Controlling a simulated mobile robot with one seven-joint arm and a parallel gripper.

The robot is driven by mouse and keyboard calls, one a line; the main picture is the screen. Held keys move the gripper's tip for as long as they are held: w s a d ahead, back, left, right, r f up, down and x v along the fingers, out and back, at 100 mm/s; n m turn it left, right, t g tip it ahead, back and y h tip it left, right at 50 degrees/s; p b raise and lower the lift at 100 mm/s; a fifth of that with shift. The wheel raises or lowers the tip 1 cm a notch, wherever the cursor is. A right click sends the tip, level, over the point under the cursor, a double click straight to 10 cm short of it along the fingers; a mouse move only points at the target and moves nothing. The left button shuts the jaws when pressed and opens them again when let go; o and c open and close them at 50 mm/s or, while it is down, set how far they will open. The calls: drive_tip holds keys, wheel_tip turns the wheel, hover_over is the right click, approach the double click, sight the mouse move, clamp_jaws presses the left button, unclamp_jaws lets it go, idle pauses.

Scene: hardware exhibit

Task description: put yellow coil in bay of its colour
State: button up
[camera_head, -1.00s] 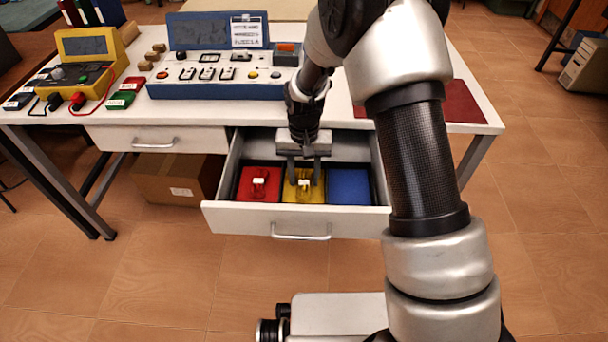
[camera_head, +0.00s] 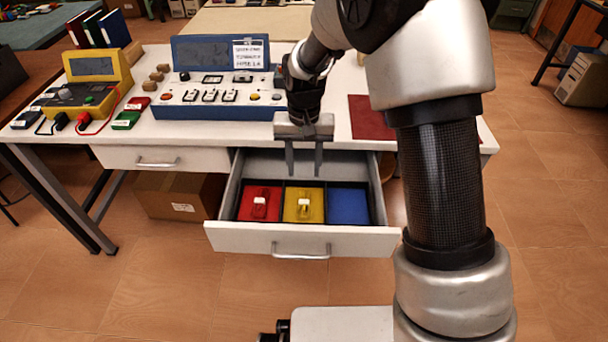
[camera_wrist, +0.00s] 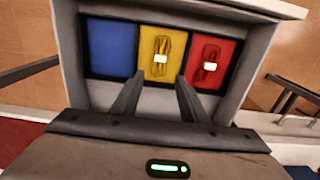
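The yellow coil (camera_head: 304,205) lies in the yellow bay (camera_head: 314,217) of the open drawer (camera_head: 300,240), the middle of three bays. It also shows in the wrist view (camera_wrist: 161,57), with a white band round it. My gripper (camera_head: 304,172) is open and empty above the drawer, behind and higher than the coil. In the wrist view its two fingers (camera_wrist: 157,85) are spread apart, with the yellow bay beyond them. A red coil (camera_head: 260,205) lies in the red bay (camera_head: 245,213) to the left. The blue bay (camera_head: 348,206) on the right is empty.
The drawer hangs out from a white table (camera_head: 150,60). A blue console (camera_head: 215,110) and a yellow meter (camera_head: 98,82) with leads stand on the table. A dark red mat (camera_head: 370,118) lies to the right. A cardboard box (camera_head: 178,195) is under the table.

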drive_tip(key=s+d+r+t, duration=0.1)
drive_tip(key=s+d+r, duration=0.3)
drive_tip(key=r, duration=0.4)
drive_tip(key=s+d+r+t, duration=0.2)
drive_tip(key=s+d+r, duration=0.2)
drive_tip(key=r, duration=0.5)
drive_tip(key=s+d+r+t, duration=0.1)
drive_tip(key=s+d+r, duration=0.1)
drive_tip(key=s, duration=0.5)
drive_tip(key=s+d+r+t, duration=0.1)
drive_tip(key=s+d+r, duration=0.2)
drive_tip(key=s, duration=0.5)
drive_tip(key=shift+d+t, duration=0.3)
drive_tip(key=shift+d, duration=0.4)
